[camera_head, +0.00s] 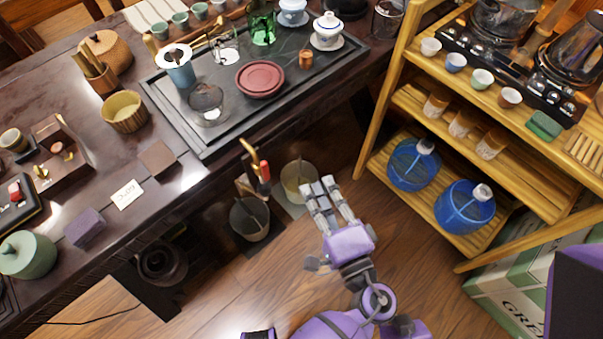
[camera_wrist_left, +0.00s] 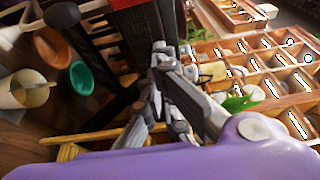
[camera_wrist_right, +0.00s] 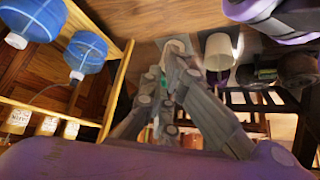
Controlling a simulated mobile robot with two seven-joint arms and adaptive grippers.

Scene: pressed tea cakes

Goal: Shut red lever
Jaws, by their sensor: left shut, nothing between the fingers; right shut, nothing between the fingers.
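A small red lever (camera_head: 265,171) stands at the front edge of the dark tea table, beside a gold-coloured lever (camera_head: 249,147). Which way the red lever is set is too small to tell.
Two bins (camera_head: 250,219) (camera_head: 299,182) stand under the table edge. A yellow wooden shelf (camera_head: 388,127) with blue jugs (camera_head: 464,206) is at the right. The table holds a dark tea tray (camera_head: 213,143) with teaware. A wooden compartment box (camera_wrist_left: 262,75) is in the left wrist view.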

